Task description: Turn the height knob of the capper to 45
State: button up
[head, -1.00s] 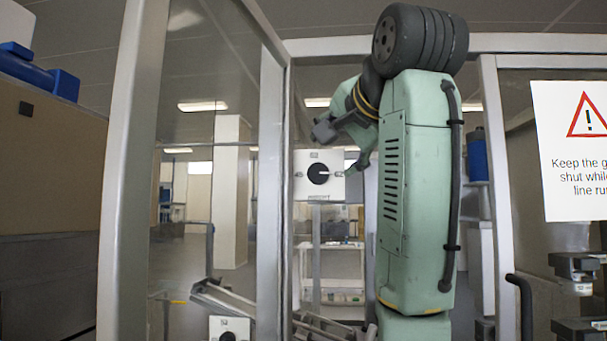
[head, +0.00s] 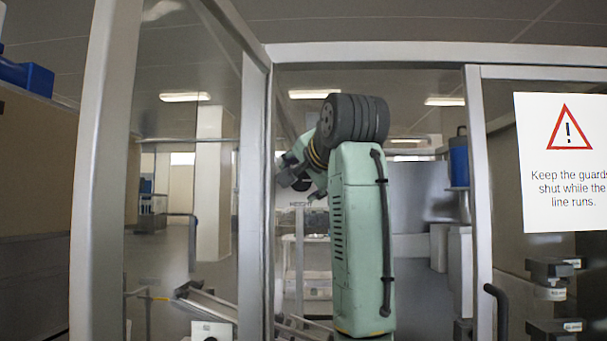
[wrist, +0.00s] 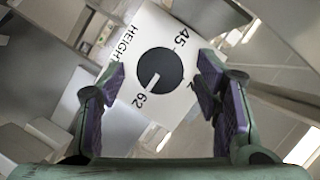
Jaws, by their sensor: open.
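The height knob (wrist: 161,71) is a round dark dial with a pale pointer mark. It sits on a white plate (wrist: 165,28) marked HEIGHT, 45 and 62, with another number partly hidden by a finger. The pointer is toward 62. My gripper (wrist: 162,68) is open, its purple-padded fingers on either side of the knob in the wrist view, with nothing between the pads. I cannot tell how far the fingertips are from the plate. In the head view my gripper (head: 296,176) covers most of the plate and knob.
Metal guard posts (head: 252,180) frame the opening that my arm reaches through. A warning sign (head: 565,160) hangs on the right panel. A second white plate (head: 212,329) with a dark knob is low at left. A shelf (head: 318,260) stands behind.

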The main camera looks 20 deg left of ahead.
jog(key=shift+c, duration=0.5)
jog(key=c, duration=1.1)
